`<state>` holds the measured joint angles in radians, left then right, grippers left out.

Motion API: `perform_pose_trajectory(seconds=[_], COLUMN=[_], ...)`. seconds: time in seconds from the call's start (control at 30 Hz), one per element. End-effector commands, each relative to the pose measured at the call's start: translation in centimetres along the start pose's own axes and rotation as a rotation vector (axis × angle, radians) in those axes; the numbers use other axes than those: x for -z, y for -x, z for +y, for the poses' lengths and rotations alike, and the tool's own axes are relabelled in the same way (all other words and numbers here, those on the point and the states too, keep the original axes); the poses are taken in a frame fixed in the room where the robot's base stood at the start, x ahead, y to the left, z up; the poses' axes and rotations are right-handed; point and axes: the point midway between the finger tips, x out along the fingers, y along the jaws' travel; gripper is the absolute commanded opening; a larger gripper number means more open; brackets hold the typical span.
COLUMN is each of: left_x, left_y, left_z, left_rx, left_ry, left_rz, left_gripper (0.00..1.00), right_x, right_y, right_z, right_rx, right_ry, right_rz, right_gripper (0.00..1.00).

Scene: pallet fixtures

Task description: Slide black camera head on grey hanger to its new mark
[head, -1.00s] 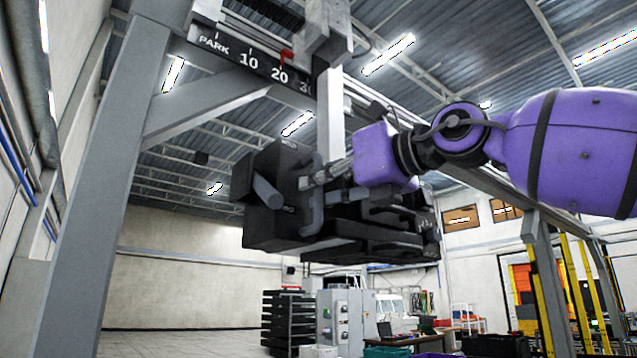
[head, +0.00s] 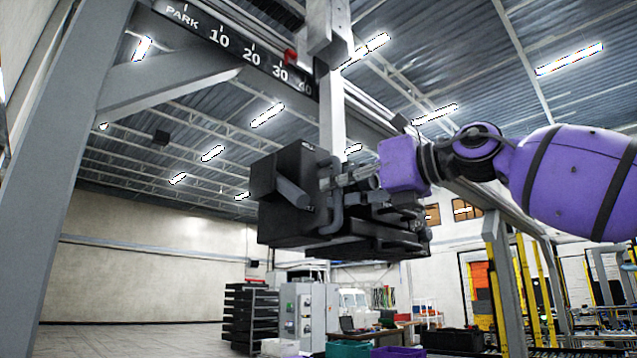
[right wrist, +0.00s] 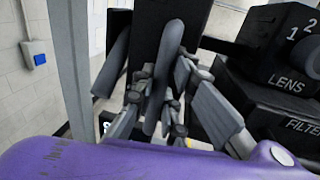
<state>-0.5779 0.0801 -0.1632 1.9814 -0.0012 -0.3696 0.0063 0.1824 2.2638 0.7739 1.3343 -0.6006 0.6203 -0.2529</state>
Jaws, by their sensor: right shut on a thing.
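The black camera head (head: 290,232) hangs below the grey hanger (head: 333,100), a vertical post coming down from the overhead rail. A dark scale board (head: 236,48) reads PARK, 10, 20, 30, 40. A red pointer (head: 290,57) stands by the 30 tick. My right gripper (head: 328,183) is shut on the grey handle (head: 335,200) on the camera head's side. In the right wrist view, the fingers (right wrist: 155,105) close around the upright handle (right wrist: 168,70); labels LENS and FILTER show on the black housing (right wrist: 280,70). My left gripper is not in view.
A grey frame post (head: 75,130) with a diagonal brace (head: 165,92) stands at the left. Below and behind are a black rack (head: 250,318), a grey cabinet (head: 303,312) and bins (head: 398,352). Open air surrounds the camera head's underside.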

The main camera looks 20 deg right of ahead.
Motion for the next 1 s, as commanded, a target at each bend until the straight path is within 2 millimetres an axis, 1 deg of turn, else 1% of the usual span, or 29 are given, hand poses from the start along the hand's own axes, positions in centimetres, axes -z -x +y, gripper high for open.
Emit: perform_pose_trajectory(seconds=[0.03, 0.17, 0.2, 0.33, 0.37, 0.63, 0.77, 0.87, 1.0], left_x=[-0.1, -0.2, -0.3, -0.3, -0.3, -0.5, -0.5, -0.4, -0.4], left_y=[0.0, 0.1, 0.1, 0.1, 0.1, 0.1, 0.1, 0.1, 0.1], left_z=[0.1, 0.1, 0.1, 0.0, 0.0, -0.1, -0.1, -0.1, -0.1], left_rx=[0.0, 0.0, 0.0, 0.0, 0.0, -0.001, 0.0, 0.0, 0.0], left_ry=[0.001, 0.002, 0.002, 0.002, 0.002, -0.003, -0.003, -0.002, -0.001], left_rz=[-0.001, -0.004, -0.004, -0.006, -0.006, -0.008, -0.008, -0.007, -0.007], left_gripper=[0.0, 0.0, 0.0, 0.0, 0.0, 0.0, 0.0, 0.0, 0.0], right_x=[0.2, 0.2, 0.2, 0.2, 0.2, 0.2, 0.1, 0.0, -0.1], right_y=[-0.2, -0.2, -0.2, -0.2, -0.2, -0.2, 0.4, 1.6, 4.0], right_z=[0.4, 0.6, 0.6, 0.6, 0.6, 0.5, 0.6, 0.5, 0.6], right_rx=[-0.007, -0.01, -0.01, -0.01, -0.01, -0.009, -0.009, -0.009, -0.012], right_ry=[-0.001, -0.001, 0.0, 0.0, 0.0, 0.0, 0.0, 0.001, 0.0], right_rz=[0.007, 0.01, 0.01, 0.01, 0.009, 0.008, 0.006, 0.004, 0.001], right_gripper=[0.0, 0.0, 0.13, 0.3, 0.32, 0.32, 0.32, 0.32, 0.32])
